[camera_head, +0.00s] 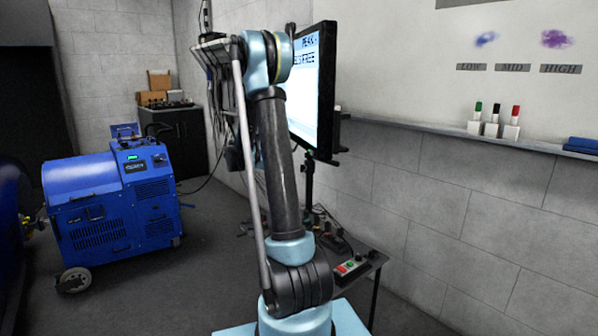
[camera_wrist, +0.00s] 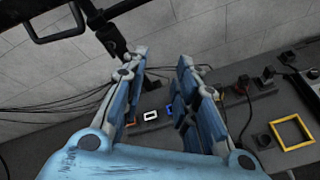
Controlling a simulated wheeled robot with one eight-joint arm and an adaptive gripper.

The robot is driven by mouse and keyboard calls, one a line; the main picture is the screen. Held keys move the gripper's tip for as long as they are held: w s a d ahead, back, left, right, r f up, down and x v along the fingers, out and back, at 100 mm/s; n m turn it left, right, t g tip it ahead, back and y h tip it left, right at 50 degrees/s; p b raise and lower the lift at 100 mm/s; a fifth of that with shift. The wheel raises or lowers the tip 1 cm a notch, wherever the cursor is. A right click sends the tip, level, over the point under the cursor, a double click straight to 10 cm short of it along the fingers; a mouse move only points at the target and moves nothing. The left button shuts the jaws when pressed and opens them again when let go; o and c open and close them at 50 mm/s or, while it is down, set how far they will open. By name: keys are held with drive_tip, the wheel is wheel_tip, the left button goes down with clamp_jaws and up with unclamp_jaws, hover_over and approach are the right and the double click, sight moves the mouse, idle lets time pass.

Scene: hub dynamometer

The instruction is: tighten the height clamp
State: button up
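The black stand pole (camera_head: 308,185) stands under the large monitor (camera_head: 313,90) in the head view. In the wrist view a dark pole (camera_wrist: 108,32) slants down from the top edge, with a dark fitting on it just left of my gripper. I cannot tell for certain whether this fitting is the height clamp. My gripper (camera_wrist: 163,58) is open, with its two blue and grey fingers apart and nothing held between them. The left finger is close to the pole's lower visible part; I cannot tell if they touch. My gripper is hidden in the head view.
A bench (camera_wrist: 230,80) carries a yellow square frame (camera_wrist: 291,132), small coloured parts and cables. A red and green button box (camera_head: 351,267) lies on it in the head view. A blue wheeled machine (camera_head: 110,200) stands left on open floor. A marker ledge (camera_head: 430,129) runs along the right wall.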

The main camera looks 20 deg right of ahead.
drive_tip(key=w+f+n+t+h, duration=0.1)
drive_tip(key=w+f+n+h, duration=0.2)
drive_tip(key=w, duration=0.4)
drive_tip(key=w+f+n+t+h, duration=0.1)
drive_tip(key=w+f+n+h, duration=0.15)
drive_tip(key=w+f, duration=0.4)
drive_tip(key=f+x, duration=0.1)
drive_tip(key=x, duration=1.5)
drive_tip(key=shift+w+d+y, duration=0.15)
drive_tip(key=shift+w+y, duration=0.3)
drive_tip(key=shift+r+n, duration=0.1)
drive_tip(key=shift+n, duration=0.15)
clamp_jaws()
